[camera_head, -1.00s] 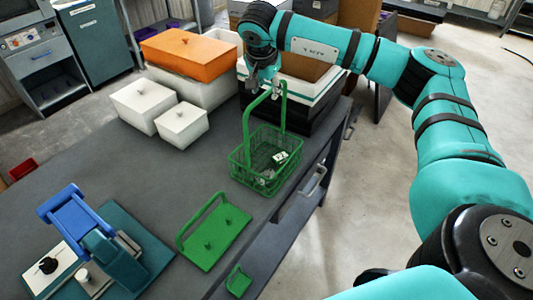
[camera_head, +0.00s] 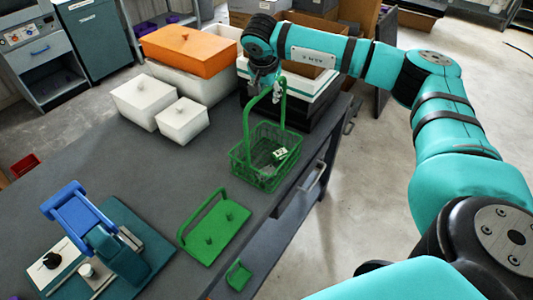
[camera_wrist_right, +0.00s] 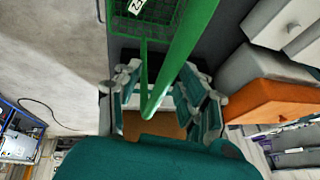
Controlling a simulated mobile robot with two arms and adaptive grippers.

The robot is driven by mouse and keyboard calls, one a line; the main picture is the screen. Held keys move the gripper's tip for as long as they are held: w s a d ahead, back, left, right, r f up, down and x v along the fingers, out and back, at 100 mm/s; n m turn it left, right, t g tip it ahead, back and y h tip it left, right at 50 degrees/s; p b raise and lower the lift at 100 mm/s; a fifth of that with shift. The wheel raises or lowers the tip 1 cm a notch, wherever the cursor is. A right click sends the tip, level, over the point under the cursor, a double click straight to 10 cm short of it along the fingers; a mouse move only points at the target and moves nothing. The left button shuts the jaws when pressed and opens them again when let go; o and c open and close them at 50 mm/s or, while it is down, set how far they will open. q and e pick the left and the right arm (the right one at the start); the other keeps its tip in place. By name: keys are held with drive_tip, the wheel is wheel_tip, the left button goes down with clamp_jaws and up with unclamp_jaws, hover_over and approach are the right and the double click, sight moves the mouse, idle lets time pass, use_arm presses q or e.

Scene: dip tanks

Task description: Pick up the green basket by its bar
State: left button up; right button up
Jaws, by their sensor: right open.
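The green basket (camera_head: 239,165) stands upright on the dark table near its right edge, with its tall handle rising to a top bar (camera_head: 265,89). A small white-and-green tagged piece lies inside it. My right gripper (camera_head: 270,82) is at the top of the handle, coming from behind. In the right wrist view the open fingers (camera_wrist_right: 166,112) stand on either side of the green bar (camera_wrist_right: 180,62), apart from each other. I cannot tell whether a finger touches the bar. My left gripper is not in view.
A green tray with a handle (camera_head: 222,236) and a small green piece (camera_head: 238,276) lie in front of the basket. A blue lever device (camera_head: 78,207) stands at left. White lidded boxes (camera_head: 143,103) and an orange-lidded tank (camera_head: 188,54) stand behind.

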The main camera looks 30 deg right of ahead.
clamp_jaws()
idle(0.3)
